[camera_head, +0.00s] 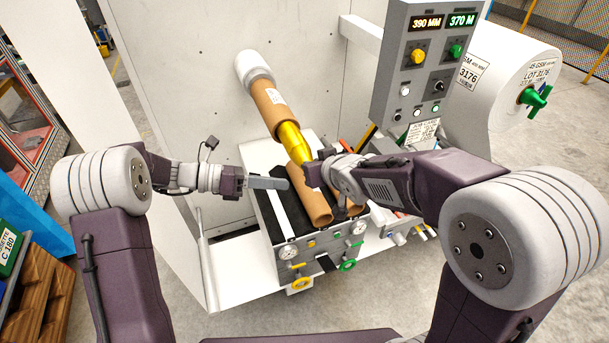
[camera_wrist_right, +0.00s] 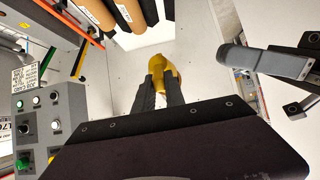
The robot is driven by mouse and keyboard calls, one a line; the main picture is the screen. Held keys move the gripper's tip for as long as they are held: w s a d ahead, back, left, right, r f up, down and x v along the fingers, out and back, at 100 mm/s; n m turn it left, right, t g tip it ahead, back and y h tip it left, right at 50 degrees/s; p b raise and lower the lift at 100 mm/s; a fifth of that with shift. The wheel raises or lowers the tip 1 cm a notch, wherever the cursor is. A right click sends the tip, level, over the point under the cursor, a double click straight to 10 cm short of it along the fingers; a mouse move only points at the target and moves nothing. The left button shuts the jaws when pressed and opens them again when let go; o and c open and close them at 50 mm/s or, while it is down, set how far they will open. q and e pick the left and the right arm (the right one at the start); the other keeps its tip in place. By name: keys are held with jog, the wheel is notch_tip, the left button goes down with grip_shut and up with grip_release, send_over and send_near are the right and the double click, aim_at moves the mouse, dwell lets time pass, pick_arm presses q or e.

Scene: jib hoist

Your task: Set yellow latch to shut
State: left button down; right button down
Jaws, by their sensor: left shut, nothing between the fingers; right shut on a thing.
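The yellow latch (camera_head: 292,142) is a glossy yellow piece below the end of a brown cardboard tube, in front of the pale wall panel. My right gripper (camera_head: 311,172) is at its lower end. In the right wrist view the dark fingers are shut on the yellow latch (camera_wrist_right: 168,72), and its rounded end shows beyond them. The fingers hide part of it, and I cannot tell its exact setting. My left gripper (camera_head: 286,184) is shut and empty, just left of the lower brown tube. It also shows in the right wrist view (camera_wrist_right: 310,70).
An upper brown tube (camera_head: 267,101) and a lower brown tube (camera_head: 308,200) lie close to both grippers. The cart (camera_head: 318,262) below has gauges and coloured handwheels. A grey control panel (camera_head: 413,80) and a white roll (camera_head: 505,95) stand right.

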jog(key=shift+r, duration=0.1)
pick_arm(q)
jog(key=w+d+f+n, duration=0.1)
jog(key=w+d, duration=0.3)
jog(key=d, duration=0.3)
jog(key=shift+f+t, duration=0.3)
jog(key=shift+f, duration=0.05)
dwell(0.3)
